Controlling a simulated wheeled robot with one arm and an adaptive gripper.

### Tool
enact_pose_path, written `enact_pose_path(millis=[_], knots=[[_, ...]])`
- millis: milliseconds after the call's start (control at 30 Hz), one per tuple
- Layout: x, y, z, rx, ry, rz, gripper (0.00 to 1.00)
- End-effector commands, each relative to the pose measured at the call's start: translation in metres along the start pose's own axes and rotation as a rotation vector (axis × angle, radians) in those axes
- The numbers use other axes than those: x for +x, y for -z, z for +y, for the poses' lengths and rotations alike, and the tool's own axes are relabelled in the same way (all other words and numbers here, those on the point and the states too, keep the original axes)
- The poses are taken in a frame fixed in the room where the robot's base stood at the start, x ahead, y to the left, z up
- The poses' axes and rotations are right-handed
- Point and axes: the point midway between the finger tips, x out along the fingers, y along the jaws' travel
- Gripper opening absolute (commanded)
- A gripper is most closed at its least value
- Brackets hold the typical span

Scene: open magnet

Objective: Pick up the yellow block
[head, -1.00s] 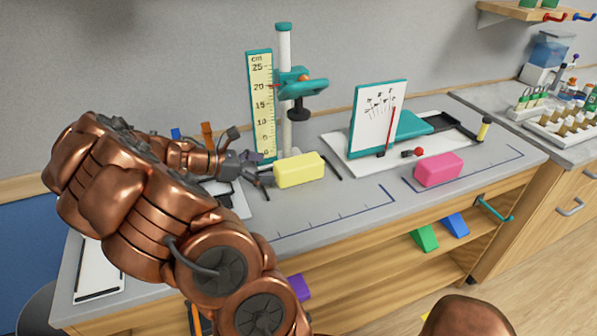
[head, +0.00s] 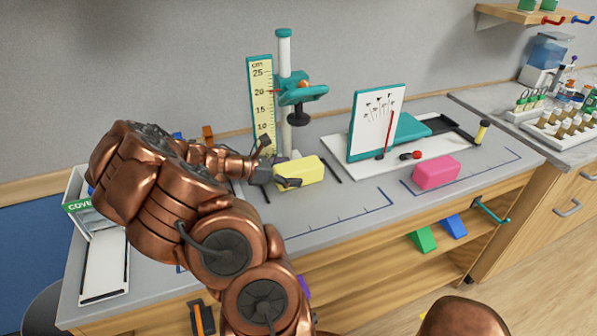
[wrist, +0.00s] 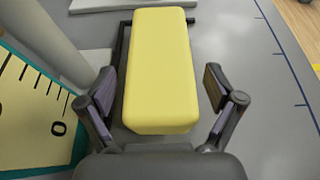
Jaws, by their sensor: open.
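The yellow block (head: 303,172) lies on the grey benchtop in front of the ruler stand. In the wrist view the yellow block (wrist: 160,70) lies lengthwise ahead of the palm, its near end between the two fingers. My gripper (head: 280,172) is at the block's left end in the head view. In the wrist view my gripper (wrist: 160,92) is open, with one finger on each side of the block and a visible gap on both sides. The block's left end is partly hidden by a finger in the head view.
A ruler (head: 261,105) and a white post (head: 284,50) with a teal clamp stand just behind the block. A pink block (head: 436,172) lies to the right, near a white board with a dial panel (head: 377,122). Bare benchtop lies in front of the yellow block.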

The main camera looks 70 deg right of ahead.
Motion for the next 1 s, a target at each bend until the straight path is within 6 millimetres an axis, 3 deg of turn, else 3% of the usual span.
enact_pose_path(millis=[200, 700, 1000], knots=[[0.0005, 0.0002, -0.0001, 0.000, 0.000, 0.000, 0.92], [0.0003, 0.0002, -0.0001, -0.001, 0.000, -0.001, 0.41], [0.0000, -0.0004, 0.0000, 0.000, 0.000, -0.001, 0.41]])
